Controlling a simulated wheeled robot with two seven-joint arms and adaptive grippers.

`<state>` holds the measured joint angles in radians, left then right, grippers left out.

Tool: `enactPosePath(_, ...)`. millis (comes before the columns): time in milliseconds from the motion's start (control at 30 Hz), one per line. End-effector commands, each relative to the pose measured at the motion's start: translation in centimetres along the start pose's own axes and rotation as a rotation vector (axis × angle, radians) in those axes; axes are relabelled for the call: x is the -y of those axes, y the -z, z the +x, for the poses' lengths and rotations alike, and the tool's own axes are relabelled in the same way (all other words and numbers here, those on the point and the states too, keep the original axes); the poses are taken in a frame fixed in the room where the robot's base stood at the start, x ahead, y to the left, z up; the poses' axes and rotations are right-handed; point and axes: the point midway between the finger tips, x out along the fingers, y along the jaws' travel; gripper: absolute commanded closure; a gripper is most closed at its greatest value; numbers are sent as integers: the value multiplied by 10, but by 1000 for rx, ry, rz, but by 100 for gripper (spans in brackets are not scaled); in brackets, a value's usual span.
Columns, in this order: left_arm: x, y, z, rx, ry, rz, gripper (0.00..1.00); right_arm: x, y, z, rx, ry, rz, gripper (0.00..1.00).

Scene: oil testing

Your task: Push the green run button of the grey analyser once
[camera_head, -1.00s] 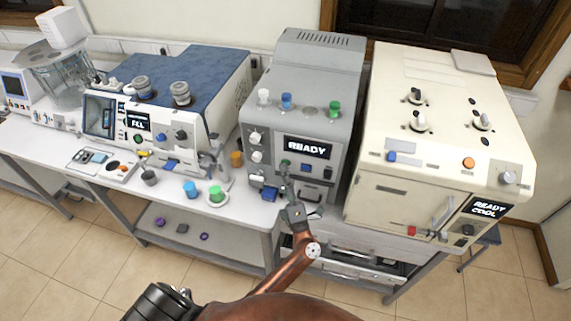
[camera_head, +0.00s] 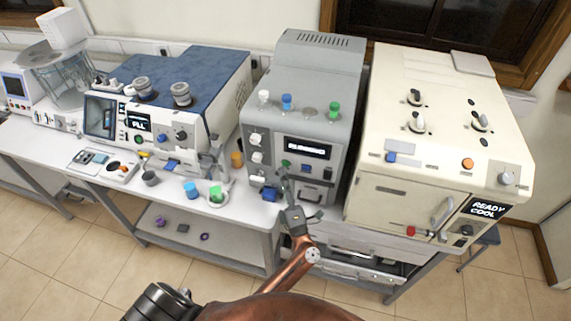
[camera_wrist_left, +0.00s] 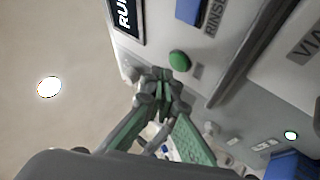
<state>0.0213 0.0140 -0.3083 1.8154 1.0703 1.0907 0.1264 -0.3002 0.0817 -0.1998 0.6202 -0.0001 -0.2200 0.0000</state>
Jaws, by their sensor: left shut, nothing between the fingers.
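The grey analyser (camera_head: 262,110) stands in the middle of the bench. Its display (camera_head: 307,148) appears to read RUNNING, and the letters RU show on the display (camera_wrist_left: 124,14) in the left wrist view. The green run button (camera_head: 286,163) is below the display; it also shows whole in the left wrist view (camera_wrist_left: 180,61). My left gripper (camera_head: 281,174) is shut and empty in front of the panel. Its fingertips (camera_wrist_left: 163,76) appear just beside the button in the left wrist view, seemingly a little clear of it. My right gripper is not in view.
A blue RINSE button (camera_wrist_left: 190,11) is near the green one. A cream machine (camera_head: 430,85) with a READY COOL display stands close on the right. A blue-topped machine (camera_head: 205,72) stands left, with small cups (camera_head: 191,189) on the bench before it.

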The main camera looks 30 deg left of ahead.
Motion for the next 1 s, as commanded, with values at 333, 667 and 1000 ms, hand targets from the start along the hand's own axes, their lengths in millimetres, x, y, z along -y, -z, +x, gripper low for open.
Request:
enactPosePath(333, -2, 2, -4, 0, 1, 0, 100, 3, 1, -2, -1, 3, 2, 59)
enactPosePath(667, -18, 18, -25, 0, 2, 2, 100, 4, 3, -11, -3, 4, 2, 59)
enactPosePath(1000, -25, 25, -35, 0, 0, -1, 100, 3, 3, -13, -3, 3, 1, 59)
